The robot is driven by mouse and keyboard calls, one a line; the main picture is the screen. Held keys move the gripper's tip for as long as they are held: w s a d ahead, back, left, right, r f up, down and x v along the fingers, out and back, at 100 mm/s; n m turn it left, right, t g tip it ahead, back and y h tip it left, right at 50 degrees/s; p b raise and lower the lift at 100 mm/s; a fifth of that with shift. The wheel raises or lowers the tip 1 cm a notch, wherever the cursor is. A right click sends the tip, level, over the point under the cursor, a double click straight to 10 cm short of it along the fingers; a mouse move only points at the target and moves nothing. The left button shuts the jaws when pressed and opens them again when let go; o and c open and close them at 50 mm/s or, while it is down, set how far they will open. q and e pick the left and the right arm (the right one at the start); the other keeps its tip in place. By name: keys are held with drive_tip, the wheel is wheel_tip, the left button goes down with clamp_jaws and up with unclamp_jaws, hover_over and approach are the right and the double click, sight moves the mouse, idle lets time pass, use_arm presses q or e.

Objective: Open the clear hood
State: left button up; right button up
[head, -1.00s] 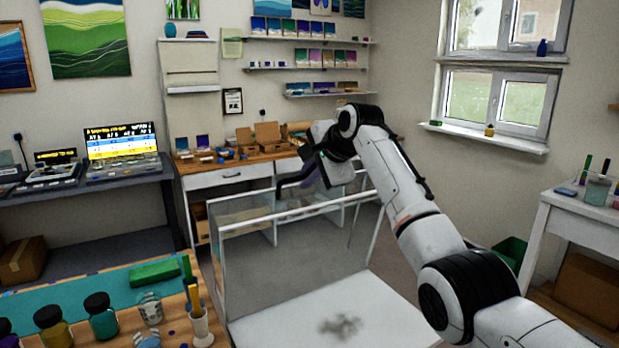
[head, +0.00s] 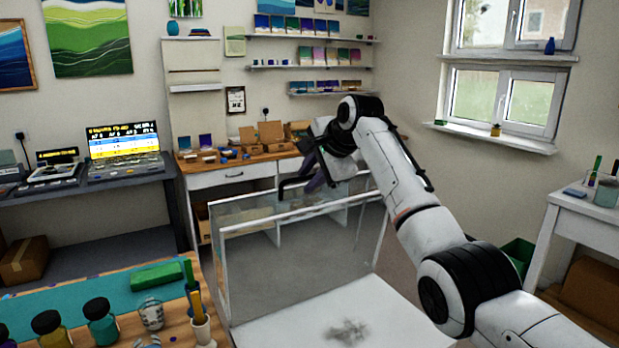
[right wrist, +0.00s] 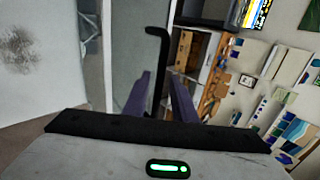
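The clear hood (head: 268,222) is a see-through box with a white frame, standing around a white surface (head: 290,322) that bears a grey smudge. Its near top rail runs just below my right gripper (head: 308,184) in the head view. A black bent handle (head: 288,187) sticks out to the left of the purple fingers. In the right wrist view the handle (right wrist: 157,65) passes between the two fingers of my right gripper (right wrist: 160,82). The fingers stand apart, with a small gap beside the handle; contact cannot be told. My left gripper is not in view.
A work table with a teal mat (head: 100,292), jars (head: 101,322) and a cup of sticks (head: 200,328) is at the lower left. A wooden-topped bench (head: 236,163) stands behind the hood. A white side table (head: 585,225) is at the right.

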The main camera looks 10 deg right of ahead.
drive_tip(key=shift+s+f, duration=0.15)
drive_tip(key=shift+f, duration=0.05)
drive_tip(key=shift+s+d+r+b, duration=0.1)
drive_tip(key=shift+s+r+b, duration=0.1)
drive_tip(key=shift+r+b, duration=0.1)
drive_tip(key=b+v, duration=0.2)
drive_tip(key=v, duration=0.7)
drive_tip(key=shift+r, duration=0.35)
drive_tip(key=shift+s, duration=0.15)
